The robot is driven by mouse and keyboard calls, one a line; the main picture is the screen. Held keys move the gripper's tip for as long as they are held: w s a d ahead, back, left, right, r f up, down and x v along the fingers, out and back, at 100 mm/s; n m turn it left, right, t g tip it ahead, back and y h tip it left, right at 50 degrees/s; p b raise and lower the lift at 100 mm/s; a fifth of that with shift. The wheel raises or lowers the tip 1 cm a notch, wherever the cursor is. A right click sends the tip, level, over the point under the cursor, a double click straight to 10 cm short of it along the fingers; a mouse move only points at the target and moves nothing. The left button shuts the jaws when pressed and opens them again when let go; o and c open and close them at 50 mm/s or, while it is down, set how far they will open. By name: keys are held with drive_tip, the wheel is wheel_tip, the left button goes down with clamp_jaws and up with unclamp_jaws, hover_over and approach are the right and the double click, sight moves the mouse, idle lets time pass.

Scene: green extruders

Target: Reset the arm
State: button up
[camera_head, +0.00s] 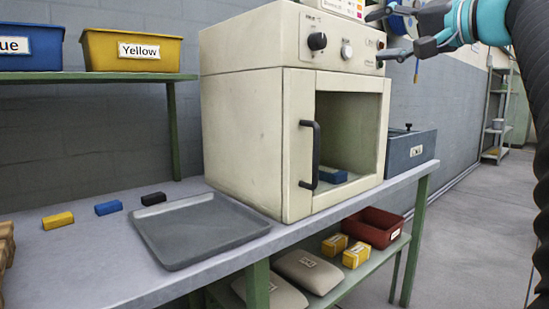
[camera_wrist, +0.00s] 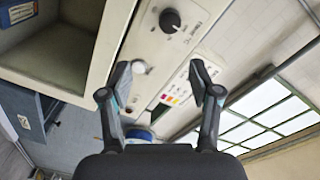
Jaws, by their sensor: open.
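My gripper (camera_head: 400,33) is at the top right of the head view, beside the upper right front of a cream oven-like machine (camera_head: 243,130). Its two dark fingers are spread apart. In the wrist view my gripper (camera_wrist: 160,92) is open, with nothing between the fingertips. Behind it the machine's control panel (camera_wrist: 150,55) shows, with a black knob (camera_wrist: 170,20). I cannot tell the exact gap between my fingers and the panel.
A grey tray (camera_head: 190,232) and yellow (camera_head: 58,220), blue (camera_head: 108,207) and black (camera_head: 153,198) blocks lie on the workbench (camera_head: 85,270). A blue-grey box (camera_head: 410,150) stands right of the machine. The machine's black handle (camera_head: 312,155) sticks out. Floor at right is clear.

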drive_tip(key=w+d+f+m+g+h, duration=0.1)
drive_tip(key=w+d+f+m+h, duration=0.15)
drive_tip(key=f, duration=0.45)
drive_tip(key=w+d+f+m+g+h, duration=0.1)
drive_tip(key=d+f+h, duration=0.1)
drive_tip(key=d+f, duration=0.3)
drive_tip(key=s+a+f+g+h, duration=0.2)
drive_tip(key=s+f+g+h, duration=0.1)
drive_tip(key=f, duration=1.3)
drive_tip(key=s+a+f+n+g+h+p, duration=0.15)
drive_tip(key=s+a+f, duration=0.25)
drive_tip(key=s+f, duration=0.4)
drive_tip(key=s+a+f+n+g+h+p, duration=0.1)
drive_tip(key=s+a+f+n+g, duration=0.2)
drive_tip(key=s+f, duration=0.5)
drive_tip(key=s+a+f+n, duration=0.4)
drive_tip(key=s+a+f, duration=0.1)
drive_tip(key=a+f, duration=0.1)
drive_tip(key=shift+s+a+f+p, duration=0.2)
drive_tip(key=shift+s+a+p, duration=0.2)
drive_tip(key=shift+a+p, duration=0.1)
